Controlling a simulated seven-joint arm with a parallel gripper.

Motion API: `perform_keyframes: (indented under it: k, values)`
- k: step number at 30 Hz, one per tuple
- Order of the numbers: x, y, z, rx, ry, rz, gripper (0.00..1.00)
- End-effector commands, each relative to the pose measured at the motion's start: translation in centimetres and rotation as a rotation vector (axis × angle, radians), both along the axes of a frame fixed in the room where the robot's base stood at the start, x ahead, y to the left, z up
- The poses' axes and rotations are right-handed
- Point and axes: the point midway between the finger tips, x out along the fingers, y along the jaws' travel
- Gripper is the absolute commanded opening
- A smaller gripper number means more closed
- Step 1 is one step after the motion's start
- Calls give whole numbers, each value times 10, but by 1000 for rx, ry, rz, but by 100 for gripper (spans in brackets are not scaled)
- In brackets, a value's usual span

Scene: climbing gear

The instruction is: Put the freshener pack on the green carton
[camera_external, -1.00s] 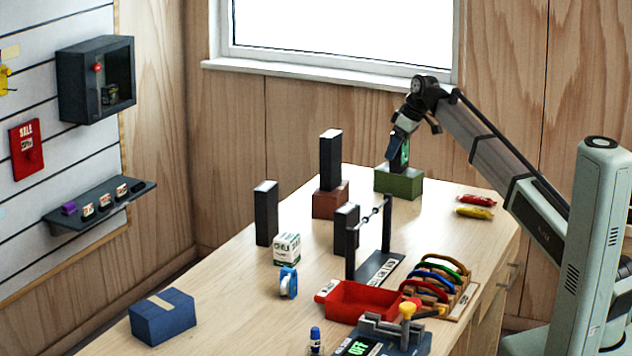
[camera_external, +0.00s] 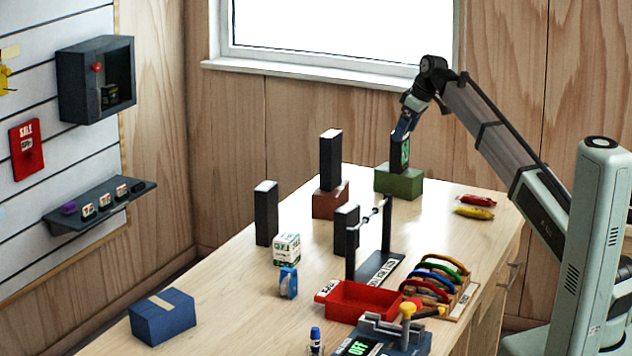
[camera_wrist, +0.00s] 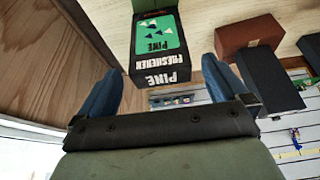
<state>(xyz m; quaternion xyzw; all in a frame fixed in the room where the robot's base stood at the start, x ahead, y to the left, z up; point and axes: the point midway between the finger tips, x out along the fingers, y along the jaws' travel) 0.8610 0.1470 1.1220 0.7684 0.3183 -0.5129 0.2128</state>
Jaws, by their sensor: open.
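The freshener pack (camera_external: 401,153) is a black box with a green face. It stands upright on top of the green carton (camera_external: 399,184) at the far end of the table. In the wrist view the pack (camera_wrist: 158,48) shows its printed face between and beyond my fingertips, and a bit of the green carton (camera_wrist: 152,5) shows at the top edge. My gripper (camera_external: 405,130) is open, just above and beside the pack's top. In the wrist view my gripper's (camera_wrist: 158,80) two blue fingers are spread wide, apart from the pack.
A reddish-brown carton (camera_external: 331,199) with a black box (camera_external: 330,160) on it stands to the left. Red (camera_external: 476,200) and yellow (camera_external: 474,213) packets lie to the right. A black bar stand (camera_external: 376,266) and a red tray (camera_external: 362,300) are nearer the front.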

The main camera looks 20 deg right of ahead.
Motion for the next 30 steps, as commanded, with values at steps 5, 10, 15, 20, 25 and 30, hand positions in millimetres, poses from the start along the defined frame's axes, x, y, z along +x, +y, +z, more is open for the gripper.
perform_keyframes:
  k: [5, 10, 15, 20, 25, 30]
  values:
    - [-8, -8, 29, 1, -1, 0, 100]
    - [-13, -13, 45, 1, -1, 0, 100]
    - [-15, -15, 52, 0, 1, 0, 100]
    - [-16, -15, 52, 0, 1, 0, 100]
    - [-15, -15, 52, 0, 1, 0, 100]
    - [-15, -15, 52, 0, 0, 0, 100]
